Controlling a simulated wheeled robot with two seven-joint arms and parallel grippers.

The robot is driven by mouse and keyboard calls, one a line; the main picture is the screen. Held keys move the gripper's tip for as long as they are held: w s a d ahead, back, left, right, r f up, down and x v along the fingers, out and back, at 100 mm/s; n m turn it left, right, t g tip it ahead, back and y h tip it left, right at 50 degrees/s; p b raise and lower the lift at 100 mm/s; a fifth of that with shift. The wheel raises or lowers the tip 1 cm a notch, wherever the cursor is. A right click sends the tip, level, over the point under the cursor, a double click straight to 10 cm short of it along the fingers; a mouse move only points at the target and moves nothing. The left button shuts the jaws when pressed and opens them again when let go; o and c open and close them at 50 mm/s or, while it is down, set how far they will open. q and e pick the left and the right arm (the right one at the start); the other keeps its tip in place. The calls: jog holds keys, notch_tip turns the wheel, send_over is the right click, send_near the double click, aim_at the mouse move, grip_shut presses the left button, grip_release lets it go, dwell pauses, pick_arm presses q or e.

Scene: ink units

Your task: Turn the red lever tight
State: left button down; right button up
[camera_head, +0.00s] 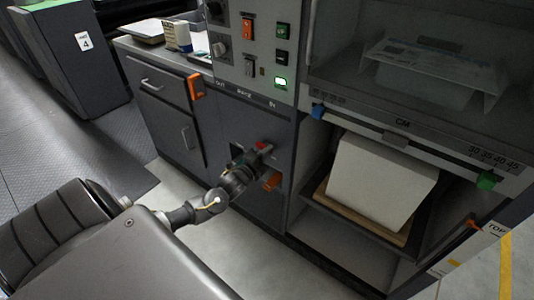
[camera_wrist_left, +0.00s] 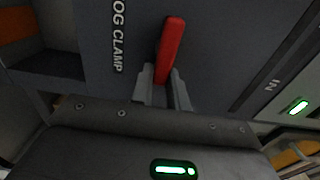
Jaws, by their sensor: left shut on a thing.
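The red lever (camera_wrist_left: 170,45) stands out from a dark panel in the left wrist view, beside white lettering that reads "OG CLAMP". It also shows as a small red spot in the head view (camera_head: 262,145), mostly hidden by my gripper. My left gripper (camera_wrist_left: 165,92) is shut on the lower end of the red lever, one finger on each side. In the head view my left gripper (camera_head: 255,158) is at the front of the dark cabinet. My right gripper is in neither view.
An orange handle (camera_head: 272,180) sits just below the gripper. To the right, an open bay holds a white paper stack (camera_head: 382,182) on a wooden board. A control panel with a lit green button (camera_head: 280,83) is above. Grey floor lies in front.

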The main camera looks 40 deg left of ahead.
pick_arm(q)
jog(key=shift+f, duration=0.1)
jog(key=c, duration=1.4)
grip_release()
jog(key=shift+o, duration=0.2)
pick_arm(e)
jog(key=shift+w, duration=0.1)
pick_arm(q)
jog(key=s, duration=1.1)
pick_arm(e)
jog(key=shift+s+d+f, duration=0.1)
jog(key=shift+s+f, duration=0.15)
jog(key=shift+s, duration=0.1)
pick_arm(q)
jog(key=shift+w+d, duration=0.1)
